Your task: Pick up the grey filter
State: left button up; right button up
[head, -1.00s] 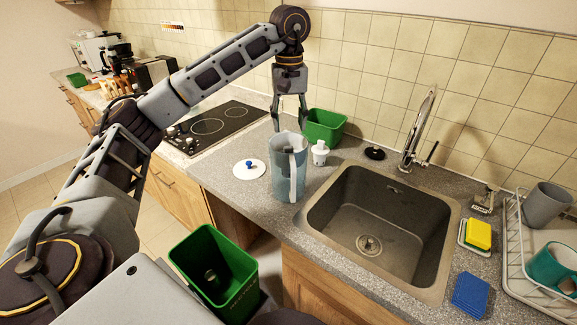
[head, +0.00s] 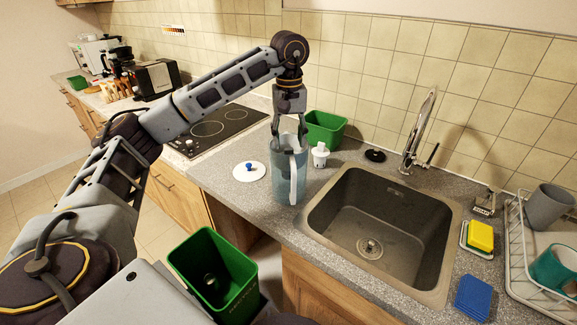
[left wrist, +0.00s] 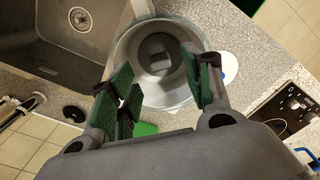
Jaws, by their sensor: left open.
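A clear bluish jug (head: 283,178) stands upright on the counter left of the sink. In the left wrist view, a grey round part, which looks like the grey filter (left wrist: 158,52), sits inside the jug (left wrist: 122,52). My left gripper (head: 289,138) points down at the jug's mouth. In the wrist view its open fingers (left wrist: 164,84) are apart with nothing between them, above the filter. How deep the fingertips reach into the jug is hard to tell. A white cartridge (head: 320,155) stands right of the jug. My right gripper is not in view.
A white lid with a blue knob (head: 249,172) lies left of the jug. A green box (head: 325,130) stands behind. The sink (head: 375,225) is to the right, with a tall tap (head: 417,130). A green bin (head: 213,275) is below the counter front.

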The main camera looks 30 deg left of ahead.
aim_at(288, 148)
pick_arm(q)
jog(key=shift+a+f, duration=0.1)
jog(key=shift+f, duration=2.4)
grip_shut()
